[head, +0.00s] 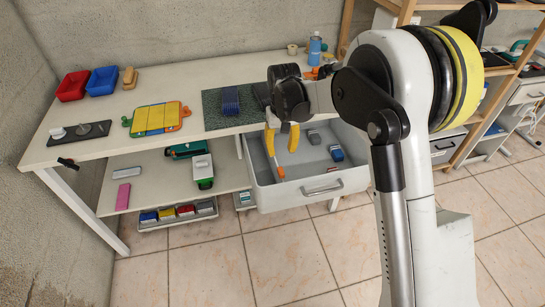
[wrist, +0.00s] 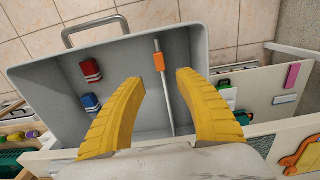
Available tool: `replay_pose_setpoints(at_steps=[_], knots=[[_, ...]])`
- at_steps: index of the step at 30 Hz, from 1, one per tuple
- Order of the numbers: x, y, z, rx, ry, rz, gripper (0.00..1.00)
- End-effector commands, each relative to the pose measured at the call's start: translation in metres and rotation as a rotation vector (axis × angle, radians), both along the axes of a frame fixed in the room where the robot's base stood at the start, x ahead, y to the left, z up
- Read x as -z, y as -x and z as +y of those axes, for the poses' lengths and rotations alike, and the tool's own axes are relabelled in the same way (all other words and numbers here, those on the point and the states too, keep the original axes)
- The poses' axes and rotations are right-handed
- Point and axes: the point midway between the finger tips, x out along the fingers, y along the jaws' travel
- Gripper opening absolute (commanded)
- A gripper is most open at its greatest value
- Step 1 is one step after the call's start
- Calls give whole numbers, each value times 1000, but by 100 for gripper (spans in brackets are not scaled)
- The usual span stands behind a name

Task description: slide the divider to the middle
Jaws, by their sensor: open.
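The open drawer (head: 262,192) is a light grey box pulled out below the worktop; its wall also shows in the wrist view (wrist: 40,105). The divider (wrist: 167,100) is a thin grey bar with an orange grip (wrist: 159,62). It stands right of the drawer's middle in the wrist view. In the head view its orange grip (head: 281,172) is near the drawer's left side. My gripper (head: 282,140) is open and empty over the drawer. In the wrist view the divider lies between the yellow fingers (wrist: 160,78), with the grip just beyond the tips. I cannot tell the height gap.
A red block (wrist: 90,70) and a blue block (wrist: 90,103) lie in the drawer on the wider side of the divider. The drawer handle (head: 322,190) faces the open tiled floor. The worktop (head: 90,125) overhangs behind, with a lower shelf (head: 150,172) at left.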

Motion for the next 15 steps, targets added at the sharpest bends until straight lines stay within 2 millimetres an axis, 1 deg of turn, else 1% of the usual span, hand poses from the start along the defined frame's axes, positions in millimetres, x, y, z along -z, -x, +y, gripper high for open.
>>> replay_pose_setpoints(at_steps=[5,12,15], knots=[[23,-1,1,-1,1,4,40],[72,-1,1,-1,1,2,40],[89,0,0,0,1,2,40]])
